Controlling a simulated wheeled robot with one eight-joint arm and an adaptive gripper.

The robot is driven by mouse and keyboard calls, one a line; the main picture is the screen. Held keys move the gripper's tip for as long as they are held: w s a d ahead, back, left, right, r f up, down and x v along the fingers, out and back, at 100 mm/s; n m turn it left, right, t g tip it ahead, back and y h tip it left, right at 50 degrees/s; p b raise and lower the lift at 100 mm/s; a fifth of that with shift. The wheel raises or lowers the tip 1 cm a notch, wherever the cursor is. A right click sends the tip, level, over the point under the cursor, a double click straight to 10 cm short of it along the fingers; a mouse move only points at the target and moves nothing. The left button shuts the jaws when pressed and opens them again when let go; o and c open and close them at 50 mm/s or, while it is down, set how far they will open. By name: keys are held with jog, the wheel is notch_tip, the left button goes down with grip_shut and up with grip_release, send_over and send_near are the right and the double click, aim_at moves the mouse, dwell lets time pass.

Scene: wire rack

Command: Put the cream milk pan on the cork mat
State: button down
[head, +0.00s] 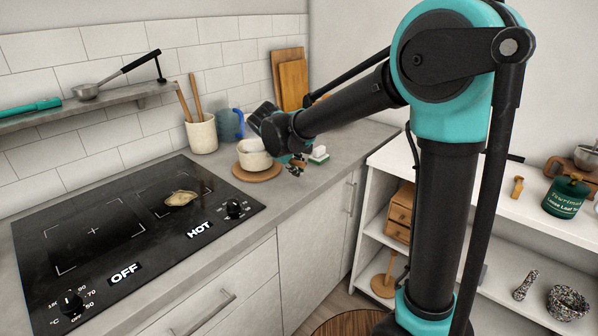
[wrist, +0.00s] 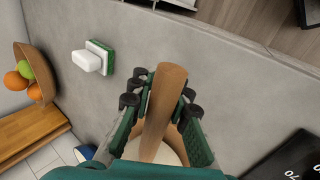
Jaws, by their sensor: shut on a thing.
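The cream milk pan (head: 254,153) is upright over the round cork mat (head: 240,174) on the counter, right of the cooktop. The mat's rim shows around the pan's base; I cannot tell whether the base touches it or hangs just above. In the wrist view the pan's wooden handle (wrist: 166,92) runs between the fingers of my gripper (wrist: 160,104), which is shut on it. Part of the pan's cream body (wrist: 167,153) shows below the handle, mostly hidden by the gripper. In the head view my gripper (head: 290,160) is just right of the pan.
A white-and-green sponge (head: 318,155) lies right of my gripper; it also shows in the wrist view (wrist: 92,58). A utensil crock (head: 202,134) and a blue jug (head: 230,124) stand behind the pan. The black cooktop (head: 110,235), marked HOT, is to the left.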

jog(key=shift+f, duration=0.35)
jog(key=c, duration=1.4)
grip_release()
jog(key=shift+c, duration=0.2)
